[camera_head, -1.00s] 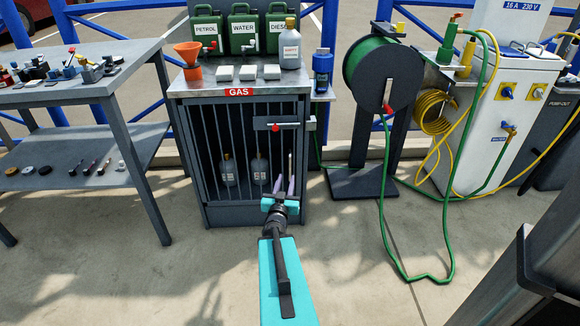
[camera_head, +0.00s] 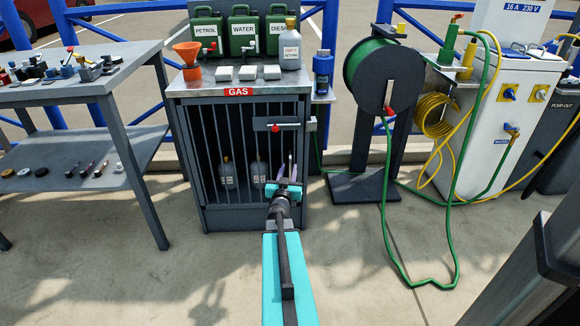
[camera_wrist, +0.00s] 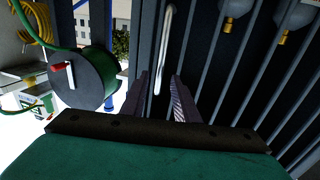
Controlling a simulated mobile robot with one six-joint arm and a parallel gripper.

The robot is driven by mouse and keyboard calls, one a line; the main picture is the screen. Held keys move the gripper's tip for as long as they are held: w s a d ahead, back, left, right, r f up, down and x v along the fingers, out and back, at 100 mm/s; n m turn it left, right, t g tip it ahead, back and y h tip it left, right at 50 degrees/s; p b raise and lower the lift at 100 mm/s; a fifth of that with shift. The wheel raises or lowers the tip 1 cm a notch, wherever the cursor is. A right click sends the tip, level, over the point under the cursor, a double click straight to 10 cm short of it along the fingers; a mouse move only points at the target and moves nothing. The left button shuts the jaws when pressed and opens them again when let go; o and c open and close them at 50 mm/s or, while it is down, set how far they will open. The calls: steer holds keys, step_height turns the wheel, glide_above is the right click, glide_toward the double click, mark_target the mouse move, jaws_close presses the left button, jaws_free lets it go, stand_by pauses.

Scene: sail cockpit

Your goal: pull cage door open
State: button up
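The gas cage (camera_head: 240,216) stands ahead with its barred door (camera_head: 205,150) looking shut. A pale upright handle (camera_head: 290,160) is on the door's right side; it also shows in the wrist view (camera_wrist: 168,35). A sliding bolt with a red knob (camera_head: 273,127) lies across the door's upper right. My gripper (camera_head: 285,170) is open in front of the handle. In the wrist view, the handle's lower end appears between my two spread fingers (camera_wrist: 161,80). I cannot tell how deep it sits between them. Two gas bottles (camera_head: 228,174) stand behind the bars.
A grey bench (camera_head: 100,85) with small parts stands to the left. A hose reel (camera_head: 385,75) on a stand is right of the cage, with green hose looping over the floor. A white service pedestal (camera_head: 500,110) is further right. The floor before the cage is clear.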

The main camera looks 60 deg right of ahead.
mark_target(290, 165)
steer(key=shift+b+x, duration=0.45)
steer(key=shift+x, duration=1.65)
jaws_close()
